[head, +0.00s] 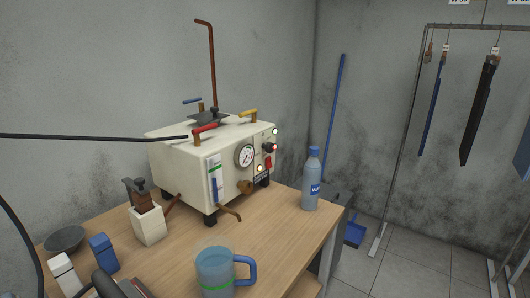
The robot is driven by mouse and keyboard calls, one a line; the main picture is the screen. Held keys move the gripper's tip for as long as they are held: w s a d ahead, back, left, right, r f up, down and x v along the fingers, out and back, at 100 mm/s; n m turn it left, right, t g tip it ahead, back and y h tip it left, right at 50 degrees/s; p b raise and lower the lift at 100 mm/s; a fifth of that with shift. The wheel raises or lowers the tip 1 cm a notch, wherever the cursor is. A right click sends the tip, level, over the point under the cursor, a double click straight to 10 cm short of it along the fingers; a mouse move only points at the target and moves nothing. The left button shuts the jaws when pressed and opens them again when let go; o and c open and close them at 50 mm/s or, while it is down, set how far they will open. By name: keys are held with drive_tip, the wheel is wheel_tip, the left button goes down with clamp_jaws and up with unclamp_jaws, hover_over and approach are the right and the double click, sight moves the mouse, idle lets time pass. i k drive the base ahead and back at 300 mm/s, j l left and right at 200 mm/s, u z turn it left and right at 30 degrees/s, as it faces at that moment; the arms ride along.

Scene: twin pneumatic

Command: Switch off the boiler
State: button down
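The boiler (181,160) is a cream box on short dark feet on the wooden table, left of centre. Its front panel holds a round gauge (246,155), a level glass (214,186) and a brass-coloured knob (245,187). On the panel's right side are a red switch (268,163), a dark knob and small pale or greenish lamps. Whether the switch is on or off is too small to tell. Red, yellow and blue handles and a tall rusty pipe (212,65) are on top. My gripper is not in view.
On the wooden table (275,225) stand a blue bottle (311,182) right of the boiler, a blue-handled jug (215,270) in front, and a dark bowl and small blocks at left. A black hose (90,137) crosses to the boiler. A clothes rack stands right.

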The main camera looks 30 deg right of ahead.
sight(268, 164)
drive_tip(key=i+l+z, duration=0.1)
drive_tip(key=i+z, duration=0.15)
drive_tip(key=i, duration=0.4)
drive_tip(key=i+z, duration=0.3)
drive_tip(key=i, duration=0.4)
